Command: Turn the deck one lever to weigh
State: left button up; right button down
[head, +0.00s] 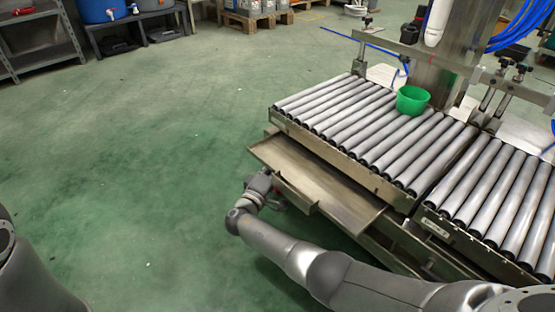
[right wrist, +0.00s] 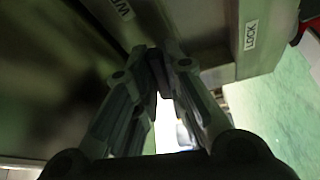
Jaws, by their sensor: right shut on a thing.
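My right gripper (head: 270,188) is low beside the left end of the roller deck, under the edge of its metal tray (head: 330,192). In the right wrist view the fingers (right wrist: 167,55) come together at their tips, shut on what appears to be the deck one lever. The lever itself is hidden by the fingers and dark shadow, so its angle cannot be told. A "LOCK" label (right wrist: 251,35) is to the right of the fingertips, and a partly cut-off label starting with "W" (right wrist: 123,9) is to the upper left. My left gripper is out of view.
A green bowl (head: 412,100) stands on the rollers of the left deck (head: 345,115). A second roller deck (head: 500,195) adjoins it on the right. The green floor (head: 140,150) left of the decks is clear. A shelf (head: 38,45) stands at the upper left.

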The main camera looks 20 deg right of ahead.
jog(key=shift+r+n, duration=0.1)
jog(key=shift+n, duration=0.2)
jog(key=c, duration=1.5)
grip_release()
